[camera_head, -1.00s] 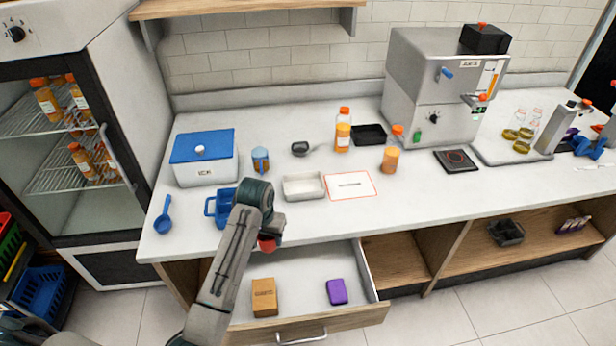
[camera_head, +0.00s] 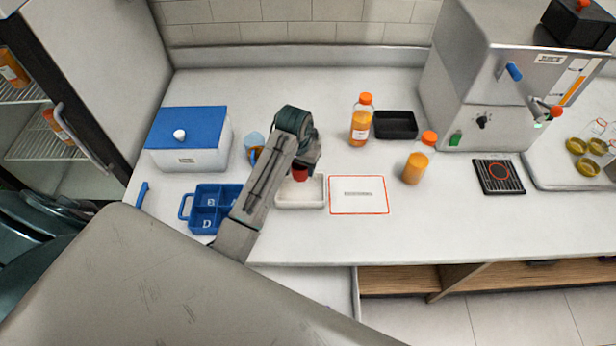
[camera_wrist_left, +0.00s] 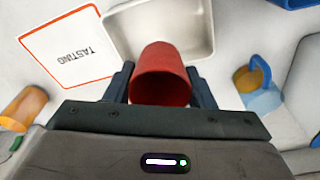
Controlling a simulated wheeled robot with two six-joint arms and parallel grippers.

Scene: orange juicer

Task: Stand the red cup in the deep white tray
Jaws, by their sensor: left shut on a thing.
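My left gripper (camera_wrist_left: 160,90) is shut on the red cup (camera_wrist_left: 160,72), one finger on each side of it in the left wrist view. In the head view the red cup (camera_head: 300,174) shows just under my left gripper (camera_head: 304,166), over the back part of the deep white tray (camera_head: 300,196). The tray (camera_wrist_left: 200,20) also shows beyond the cup in the left wrist view. I cannot tell whether the cup touches the tray floor. My right gripper is not in view.
A tasting card (camera_head: 358,195) lies right of the tray, and a blue divided caddy (camera_head: 207,208) stands left. A blue-and-orange mug (camera_head: 254,146) stands behind my arm. An orange-capped jar (camera_head: 417,160) stands at the right.

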